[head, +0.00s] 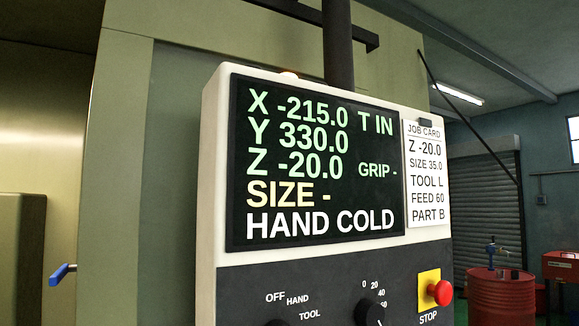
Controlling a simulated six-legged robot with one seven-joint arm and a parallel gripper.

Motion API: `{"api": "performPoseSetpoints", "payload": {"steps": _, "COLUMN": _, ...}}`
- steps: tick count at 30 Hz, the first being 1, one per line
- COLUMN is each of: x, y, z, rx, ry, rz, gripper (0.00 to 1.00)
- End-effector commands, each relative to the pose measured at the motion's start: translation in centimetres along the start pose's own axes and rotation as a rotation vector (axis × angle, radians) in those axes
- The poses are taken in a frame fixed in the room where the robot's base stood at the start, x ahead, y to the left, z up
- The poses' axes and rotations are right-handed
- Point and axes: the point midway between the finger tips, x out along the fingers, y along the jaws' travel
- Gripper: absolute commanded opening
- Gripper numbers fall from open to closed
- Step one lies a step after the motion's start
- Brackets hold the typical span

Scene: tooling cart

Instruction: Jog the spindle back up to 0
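The control panel's screen (318,165) faces me in the head view. It reads X -215.0, Y 330.0, Z -20.0, T IN, GRIP -, SIZE -, and HAND COLD. A job card (426,175) on the panel's right reads Z -20.0, SIZE 35.0, TOOL L, FEED 60, PART B. Below the screen are a mode knob (279,322) with OFF, HAND and TOOL labels, and a dial (369,312) marked 0, 20, 40, 60; both are cut off by the bottom edge. The spindle and my gripper are not in view.
A red STOP button (440,293) on a yellow plate sits at the panel's lower right. A blue-tipped handle (61,272) sticks out at the left. A red drum (500,297) stands at the far right, before a roller shutter (487,205).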

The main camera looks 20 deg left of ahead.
Motion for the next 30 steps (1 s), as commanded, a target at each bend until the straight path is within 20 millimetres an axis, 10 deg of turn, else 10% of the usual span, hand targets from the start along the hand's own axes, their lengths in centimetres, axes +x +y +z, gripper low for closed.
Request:
{"api": "performPoseSetpoints", "payload": {"steps": 12, "x": 0.0, "y": 0.0, "z": 0.0, "rx": 0.0, "ry": 0.0, "rz": 0.0, "gripper": 0.0}}
{"api": "performPoseSetpoints", "payload": {"steps": 19, "x": 0.0, "y": 0.0, "z": 0.0, "rx": 0.0, "ry": 0.0, "rz": 0.0, "gripper": 0.45}}
{"api": "performPoseSetpoints", "payload": {"steps": 30, "x": 0.0, "y": 0.0, "z": 0.0, "rx": 0.0, "ry": 0.0, "rz": 0.0, "gripper": 0.36}}
